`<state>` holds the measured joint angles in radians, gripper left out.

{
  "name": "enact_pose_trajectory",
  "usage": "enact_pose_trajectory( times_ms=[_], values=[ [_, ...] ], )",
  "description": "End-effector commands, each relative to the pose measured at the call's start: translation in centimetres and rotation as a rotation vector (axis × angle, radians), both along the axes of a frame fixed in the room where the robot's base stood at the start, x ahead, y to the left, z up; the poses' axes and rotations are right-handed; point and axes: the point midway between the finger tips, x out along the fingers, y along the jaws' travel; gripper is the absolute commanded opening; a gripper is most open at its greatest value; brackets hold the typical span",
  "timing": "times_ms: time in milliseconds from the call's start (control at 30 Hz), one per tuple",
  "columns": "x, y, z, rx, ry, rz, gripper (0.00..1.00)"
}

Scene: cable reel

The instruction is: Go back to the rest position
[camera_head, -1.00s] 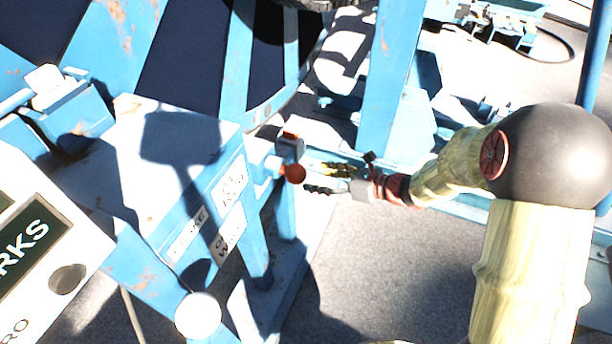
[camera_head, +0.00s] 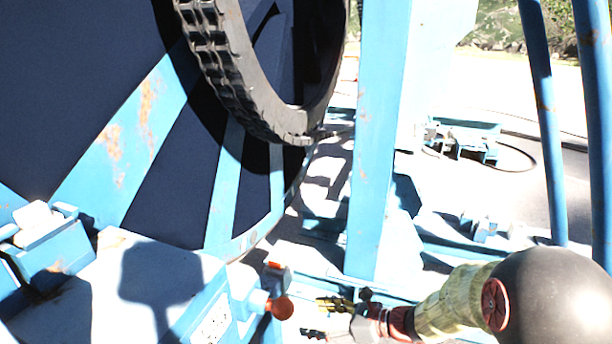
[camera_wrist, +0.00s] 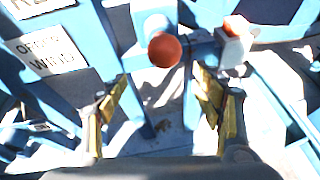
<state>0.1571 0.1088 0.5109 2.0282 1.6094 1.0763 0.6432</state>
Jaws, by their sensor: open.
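My gripper (camera_head: 325,318) is at the lower middle of the head view, just right of a red-orange ball knob (camera_head: 280,307) on the blue machine. Its two fingers are spread with nothing between them. In the wrist view my gripper (camera_wrist: 160,105) shows its yellowish fingers apart at left and right. The red knob (camera_wrist: 165,50) is ahead of the fingers, near the top middle, and appears apart from them. A grey block with an orange top (camera_wrist: 236,38) stands right of the knob. The rest position itself is not marked in the frames.
A blue upright post (camera_head: 378,150) rises behind my gripper. A large blue reel (camera_head: 140,130) and a black toothed ring (camera_head: 235,75) fill the upper left. A blue cabinet (camera_head: 90,300) stands lower left. Blue poles (camera_head: 545,130) stand at right. Pale floor lies beyond.

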Motion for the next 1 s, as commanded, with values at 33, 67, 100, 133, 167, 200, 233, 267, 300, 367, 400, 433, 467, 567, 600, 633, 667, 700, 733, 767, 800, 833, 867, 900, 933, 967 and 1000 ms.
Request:
enact_pose_trajectory(
  times_ms=[33,67,100,133,167,200,233,267,300,367,400,433,467,567,600,633,667,700,733,767,800,833,867,900,933,967,1000],
  values=[
    [-1.4,0.1,-1.0,-0.044,-0.018,0.057,0.66],
    [-2.3,0.2,-1.7,-0.074,-0.031,0.098,0.66],
    [-3.7,0.2,-2.4,-0.116,-0.052,0.16,0.66],
    [-4.9,0.2,-2.9,-0.15,-0.071,0.213,0.66],
    [-6.0,0.1,-3.1,-0.185,-0.096,0.267,0.66],
    [-7.5,-0.2,-3.2,-0.237,-0.136,0.344,0.66],
    [-8.7,-0.4,-3.2,-0.276,-0.169,0.405,0.66],
    [-9.9,-0.7,-3.1,-0.317,-0.205,0.47,0.66],
    [-11.5,-1.2,-2.8,-0.374,-0.258,0.559,0.66],
    [-13.8,-2.2,-2.3,-0.465,-0.341,0.696,0.66],
    [-15.2,-3.1,-1.8,-0.528,-0.4,0.789,0.66],
    [-16.2,-3.8,-1.4,-0.576,-0.443,0.859,0.66],
    [-17.1,-4.5,-1.0,-0.626,-0.487,0.927,0.66],
    [-19.7,-7.4,0.8,-0.795,-0.627,1.149,0.66],
    [-20.5,-8.5,1.6,-0.862,-0.677,1.228,0.66],
    [-21.0,-9.4,2.2,-0.911,-0.71,1.282,0.66],
    [-21.4,-10.2,2.8,-0.961,-0.742,1.334,0.66],
    [-22.0,-11.3,3.8,-1.026,-0.781,1.398,0.66],
    [-22.4,-12.1,4.5,-1.074,-0.806,1.444,0.66],
    [-22.6,-12.8,5.2,-1.125,-0.832,1.484,0.66],
    [-23.0,-13.8,6.3,-1.19,-0.861,1.532,0.66],
    [-23.3,-14.4,7.1,-1.238,-0.881,1.56,0.66],
    [-23.5,-14.9,8.0,-1.285,-0.898,1.585,0.66],
    [-23.9,-15.6,9.1,-1.345,-0.919,1.609,0.66],
    [-24.1,-15.9,9.9,-1.388,-0.933,1.621,0.66],
    [-24.3,-16.2,10.7,-1.425,-0.945,1.628,0.66],
    [-24.6,-16.4,11.7,-1.469,-0.964,1.628,0.66]
  ],
)
